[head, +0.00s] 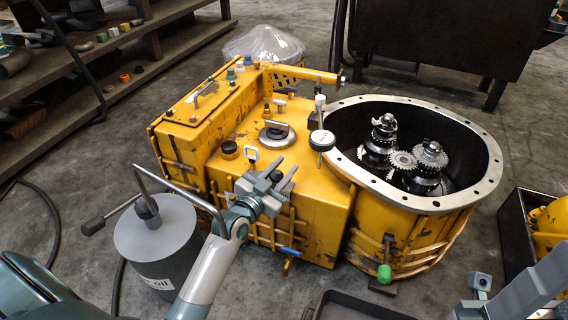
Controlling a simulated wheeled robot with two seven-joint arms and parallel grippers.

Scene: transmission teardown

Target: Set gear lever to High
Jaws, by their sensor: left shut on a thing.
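The yellow transmission housing (315,205) stands on the floor in the middle of the head view. My left gripper (281,178) reaches in from the lower left to the front top edge of the housing. It is shut on a small part there that looks like the gear lever. The fingers hide most of it, so its exact position cannot be read. A white-handled fitting (251,154) stands just behind the gripper.
The open round end (486,180) of the housing holds metal gears (403,160). A dark tray (365,306) lies at the front. Shelves (80,57) stand at the left.

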